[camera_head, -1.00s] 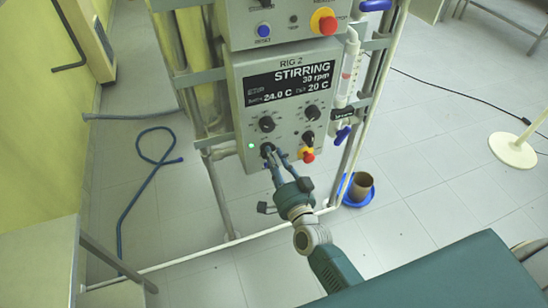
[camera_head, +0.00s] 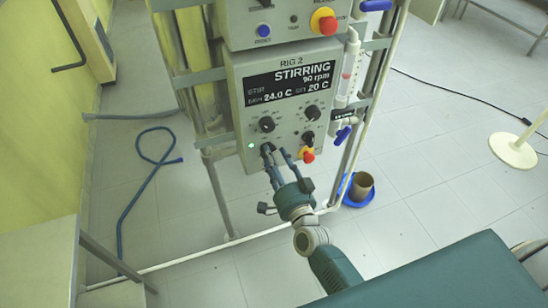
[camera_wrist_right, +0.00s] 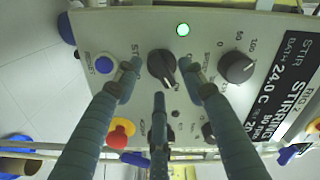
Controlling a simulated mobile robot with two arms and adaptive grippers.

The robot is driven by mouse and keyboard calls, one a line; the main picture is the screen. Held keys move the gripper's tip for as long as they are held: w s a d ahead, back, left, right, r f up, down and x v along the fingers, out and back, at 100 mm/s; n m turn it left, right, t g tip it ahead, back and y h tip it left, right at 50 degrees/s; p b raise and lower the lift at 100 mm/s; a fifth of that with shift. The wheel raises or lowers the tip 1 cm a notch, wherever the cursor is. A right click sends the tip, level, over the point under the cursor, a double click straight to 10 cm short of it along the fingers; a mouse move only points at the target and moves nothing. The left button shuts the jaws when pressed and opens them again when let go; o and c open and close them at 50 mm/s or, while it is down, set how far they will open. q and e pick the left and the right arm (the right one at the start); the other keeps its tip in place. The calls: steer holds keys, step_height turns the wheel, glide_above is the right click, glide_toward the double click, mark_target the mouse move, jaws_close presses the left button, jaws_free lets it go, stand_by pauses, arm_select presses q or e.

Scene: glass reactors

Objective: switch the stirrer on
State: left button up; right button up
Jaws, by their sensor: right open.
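The grey RIG 2 control box (camera_head: 240,120) has a dark display (camera_head: 285,82) that reads STIRRING, 90 rpm. A green lamp (camera_head: 251,145) is lit on it and also shows in the right wrist view (camera_wrist_right: 183,29). Beside the lamp is a black knob (camera_wrist_right: 162,66), mostly hidden behind my fingers in the head view. My right gripper (camera_head: 278,153) is open at this knob. In the wrist view its fingers (camera_wrist_right: 162,75) stand on both sides of the knob, with a third below; I cannot tell whether they touch it. My left gripper is not in view.
Other black knobs (camera_head: 312,112) and a red-and-yellow emergency stop (camera_head: 307,155) sit close to the fingers. A blue button (camera_wrist_right: 104,64) shows in the wrist view. Frame posts (camera_head: 357,130) flank the box. A brown pot (camera_head: 361,186) on a blue dish stands on the floor.

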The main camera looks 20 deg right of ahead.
steer(key=s, duration=1.2)
steer(key=shift+d, duration=0.2)
steer(key=shift+w, duration=0.1)
steer(key=s+f+n+g, duration=0.3)
steer(key=s+f, duration=0.1)
steer(key=f, duration=0.7)
steer(key=s+a+f+n+g+y, duration=0.1)
steer(key=s+f+n+g, duration=0.3)
steer(key=f, duration=0.7)
steer(key=s+f+n+g, duration=0.15)
steer(key=s+f, duration=0.35)
steer(key=f, duration=0.6)
steer(key=s+d+f+n+g, duration=0.2)
steer(key=s+f, duration=0.3)
steer(key=s, duration=0.3)
steer(key=s+d+f+n+g+h, duration=0.1)
steer(key=s+d+f+g, duration=0.1)
steer(key=s+f, duration=0.3)
steer(key=s+d+f+n+g, duration=0.2)
steer(key=s+f+g, duration=0.2)
steer(key=s, duration=0.8)
steer(key=shift+s+f+n+h+b, duration=0.3)
steer(key=shift+f+n, duration=0.05)
steer(key=shift+f, duration=0.6)
steer(key=shift+o, duration=0.3)
steer(key=shift+d+g, duration=0.1)
steer(key=shift+g, duration=0.15)
